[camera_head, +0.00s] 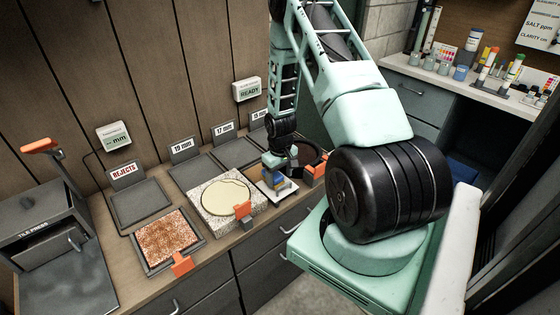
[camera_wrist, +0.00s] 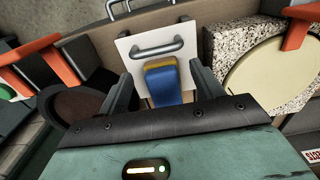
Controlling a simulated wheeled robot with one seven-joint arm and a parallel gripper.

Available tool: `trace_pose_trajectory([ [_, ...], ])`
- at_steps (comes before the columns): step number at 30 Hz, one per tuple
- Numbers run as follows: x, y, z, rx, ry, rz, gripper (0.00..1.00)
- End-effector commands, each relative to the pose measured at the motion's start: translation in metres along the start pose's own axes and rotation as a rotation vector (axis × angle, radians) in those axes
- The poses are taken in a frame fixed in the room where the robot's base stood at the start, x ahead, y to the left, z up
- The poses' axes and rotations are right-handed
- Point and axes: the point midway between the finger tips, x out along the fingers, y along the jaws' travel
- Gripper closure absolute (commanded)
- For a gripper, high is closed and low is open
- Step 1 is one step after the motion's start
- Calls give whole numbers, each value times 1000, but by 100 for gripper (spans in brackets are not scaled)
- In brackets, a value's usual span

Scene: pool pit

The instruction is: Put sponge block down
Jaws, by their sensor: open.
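The sponge block (camera_wrist: 168,85) is blue with a yellow layer. It lies on a white plate (camera_wrist: 130,48) with a grey bar handle, on the counter. My gripper (camera_wrist: 163,88) is open, its two dark fingers on either side of the sponge with a visible gap at each side. In the head view, the sponge (camera_head: 284,187) shows low under my gripper (camera_head: 279,168), on the white plate (camera_head: 266,193). My wrist hides part of the sponge there.
Left of the plate is a speckled slab (camera_head: 217,223) with a pale round top and an orange clamp (camera_head: 243,211). A dark round pan (camera_head: 312,155) and another orange clamp (camera_head: 316,171) stand close on the right. The counter's front edge is near.

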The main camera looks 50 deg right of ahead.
Motion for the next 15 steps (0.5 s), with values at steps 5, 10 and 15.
trace_pose_trajectory([
  [5, -33, 1, -1, 2, 5, 2, 34],
  [10, -61, 0, -1, 1, 4, 1, 34],
  [15, -81, 1, -1, 1, 3, 1, 34],
])
